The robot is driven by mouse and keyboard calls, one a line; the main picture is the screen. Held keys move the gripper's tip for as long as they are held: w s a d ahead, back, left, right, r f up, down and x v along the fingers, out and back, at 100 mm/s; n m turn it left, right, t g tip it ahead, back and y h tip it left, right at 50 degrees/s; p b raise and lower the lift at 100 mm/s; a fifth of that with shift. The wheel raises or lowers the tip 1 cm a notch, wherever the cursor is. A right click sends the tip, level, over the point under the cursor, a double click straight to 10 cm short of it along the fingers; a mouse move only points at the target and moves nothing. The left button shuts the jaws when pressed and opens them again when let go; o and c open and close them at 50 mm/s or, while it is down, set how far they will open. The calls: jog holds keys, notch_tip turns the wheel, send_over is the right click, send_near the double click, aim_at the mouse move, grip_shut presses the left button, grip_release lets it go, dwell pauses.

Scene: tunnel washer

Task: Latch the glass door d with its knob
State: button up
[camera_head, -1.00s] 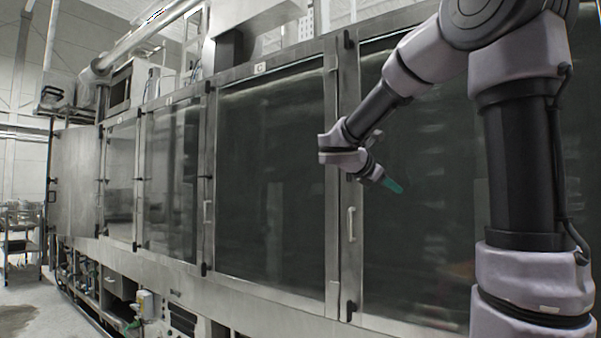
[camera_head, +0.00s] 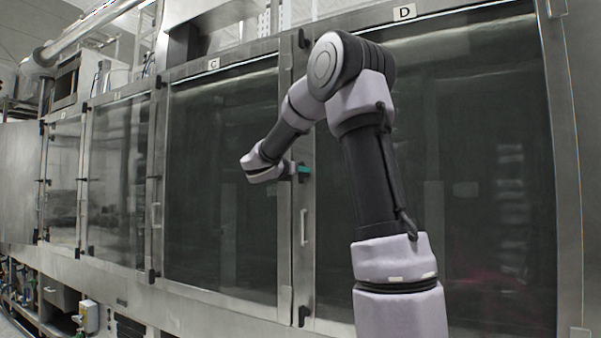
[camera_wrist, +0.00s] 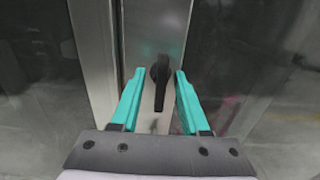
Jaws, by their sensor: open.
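Glass door d (camera_head: 470,170), labelled D on the frame above it, is a large dark pane in a steel frame. Its black knob (camera_wrist: 160,78) shows in the wrist view, its handle pointing down, on the steel strip between two panes. My gripper (camera_wrist: 156,77) is open, with one teal finger on each side of the knob and a gap on both sides. In the head view my gripper (camera_head: 303,172) is at the left edge of door d, above its vertical pull handle (camera_head: 304,227). The knob is hidden there behind the gripper.
Glass door C (camera_head: 222,190) is left of door d, with further glass doors beyond it. Black fittings (camera_head: 302,312) sit on the frame post between C and d. A steel panel (camera_head: 20,180) stands out at the far left.

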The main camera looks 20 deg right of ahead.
jog(key=shift+w+d, duration=0.35)
jog(key=shift+d, duration=0.15)
grip_shut()
